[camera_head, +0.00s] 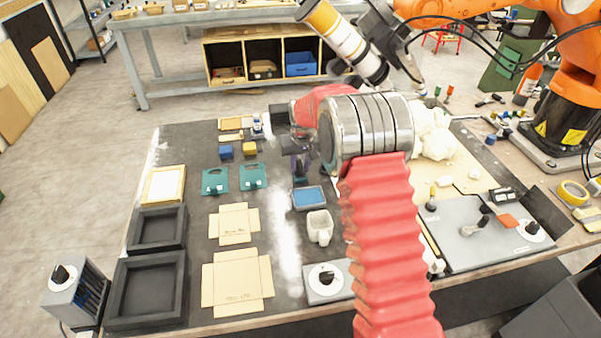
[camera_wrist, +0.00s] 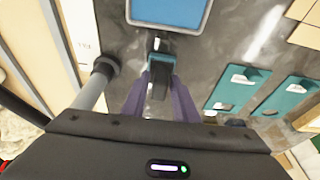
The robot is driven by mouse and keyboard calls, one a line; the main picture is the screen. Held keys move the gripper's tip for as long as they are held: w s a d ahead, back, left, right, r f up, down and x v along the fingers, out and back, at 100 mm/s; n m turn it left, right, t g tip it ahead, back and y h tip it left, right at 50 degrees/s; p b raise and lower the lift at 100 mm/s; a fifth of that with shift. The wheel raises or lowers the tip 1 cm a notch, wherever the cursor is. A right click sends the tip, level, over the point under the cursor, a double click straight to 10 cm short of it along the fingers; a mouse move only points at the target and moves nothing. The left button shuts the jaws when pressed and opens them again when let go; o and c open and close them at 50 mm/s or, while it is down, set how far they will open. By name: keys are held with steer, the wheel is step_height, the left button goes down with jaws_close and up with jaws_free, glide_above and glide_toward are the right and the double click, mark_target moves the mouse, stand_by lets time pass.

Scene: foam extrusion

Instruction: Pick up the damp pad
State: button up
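My gripper (camera_head: 300,168) is just behind the pad in the head view, partly hidden by my red arm. In the wrist view my gripper's purple fingers (camera_wrist: 155,85) point towards the pad and stop short of it. A small dark piece with a teal end (camera_wrist: 159,66) shows between the fingertips; I cannot tell whether they grip it.
The white mug (camera_head: 320,227) stands close to the pad. Teal plates (camera_head: 253,176), flat cardboard blanks (camera_head: 237,283) and dark trays (camera_head: 148,288) lie to the left. A grey dial box (camera_head: 328,283) is in front. An orange robot arm (camera_head: 570,75) stands at the right.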

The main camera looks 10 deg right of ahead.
mark_target(300, 163)
jaws_close()
step_height(300, 163, up, 10)
stand_by(0.8)
stand_by(0.3)
steer(key=shift+c, duration=1.5)
jaws_free()
jaws_close()
